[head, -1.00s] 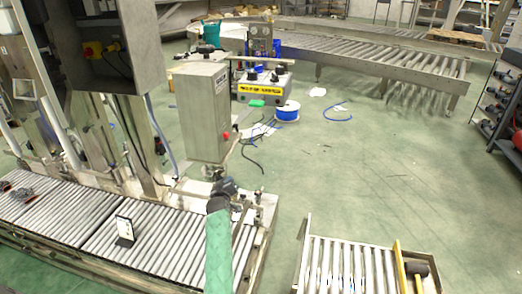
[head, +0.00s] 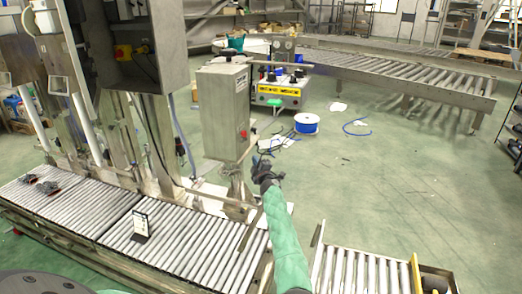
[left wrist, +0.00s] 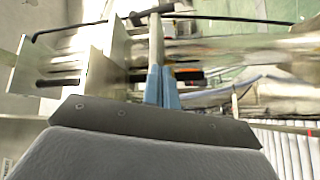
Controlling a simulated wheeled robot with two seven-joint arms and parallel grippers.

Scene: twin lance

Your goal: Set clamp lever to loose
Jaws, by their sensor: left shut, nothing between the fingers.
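My left gripper (head: 262,168) is at the end of the green-sleeved arm, beside the right end of the roller conveyor and below the grey control box. In the left wrist view its blue fingers (left wrist: 161,88) are shut together with nothing between them. Just right of the fingertips is a short dark handle with an orange part (left wrist: 188,75), which may be the clamp lever; I cannot tell whether the fingers touch it. A metal bracket (left wrist: 112,58) stands to the left of the fingers. The lever cannot be made out in the head view. My right gripper is not in view.
The roller conveyor (head: 185,240) carries a small upright sign (head: 141,226) and dark parts (head: 47,187). The control box (head: 223,112) has a red button. A second roller section (head: 360,272) stands at lower right. A blue spool (head: 306,123) and loose cables lie on open floor.

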